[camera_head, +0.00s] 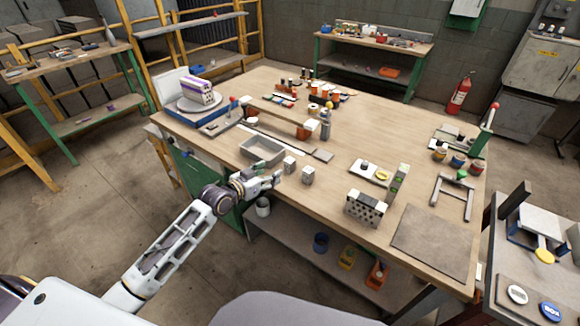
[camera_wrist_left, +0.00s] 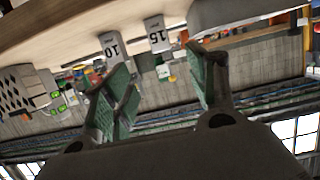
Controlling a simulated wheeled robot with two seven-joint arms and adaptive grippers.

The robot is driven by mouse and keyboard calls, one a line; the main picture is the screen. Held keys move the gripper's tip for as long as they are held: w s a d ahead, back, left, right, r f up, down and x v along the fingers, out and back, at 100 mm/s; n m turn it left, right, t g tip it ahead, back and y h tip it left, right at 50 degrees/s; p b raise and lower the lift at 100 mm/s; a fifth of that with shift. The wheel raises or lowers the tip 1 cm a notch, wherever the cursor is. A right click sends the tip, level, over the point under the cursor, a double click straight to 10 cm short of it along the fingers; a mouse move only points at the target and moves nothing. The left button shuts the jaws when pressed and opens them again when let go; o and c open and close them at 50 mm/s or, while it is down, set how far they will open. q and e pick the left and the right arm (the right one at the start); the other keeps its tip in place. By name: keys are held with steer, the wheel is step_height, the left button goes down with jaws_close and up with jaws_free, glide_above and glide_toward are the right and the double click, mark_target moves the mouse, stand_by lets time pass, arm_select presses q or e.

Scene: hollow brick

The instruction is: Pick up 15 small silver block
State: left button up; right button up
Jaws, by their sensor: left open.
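The small silver block marked 15 (camera_wrist_left: 157,36) stands on the table in the left wrist view, which looks upside down. In the head view it appears to be the block (camera_head: 290,164) closer to the grey tray. A similar block marked 10 (camera_wrist_left: 110,46) stands beside it; in the head view this is the block (camera_head: 308,175) to the right. My left gripper (camera_head: 273,178) is open and empty at the table's front edge, just short of block 15. In the wrist view block 15 shows between its green-padded fingers (camera_wrist_left: 165,85). My right gripper is out of view.
A grey tray (camera_head: 262,158) sits just behind the left gripper. A hollow metal brick (camera_head: 362,210) with dark holes stands to the right of the blocks. A dark mat (camera_head: 432,238) lies at the front right. Bare wood lies between the blocks and the brick.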

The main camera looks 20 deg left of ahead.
mark_target(287, 163)
arm_select(q)
steer(key=shift+x, duration=2.45)
steer(key=shift+w+d+f, duration=0.2)
steer(key=shift+w, duration=0.4)
steer(key=shift+x, duration=0.95)
steer(key=shift+w+d+f, duration=0.1)
steer(key=shift+w+f, duration=0.05)
steer(key=shift+w, duration=0.1)
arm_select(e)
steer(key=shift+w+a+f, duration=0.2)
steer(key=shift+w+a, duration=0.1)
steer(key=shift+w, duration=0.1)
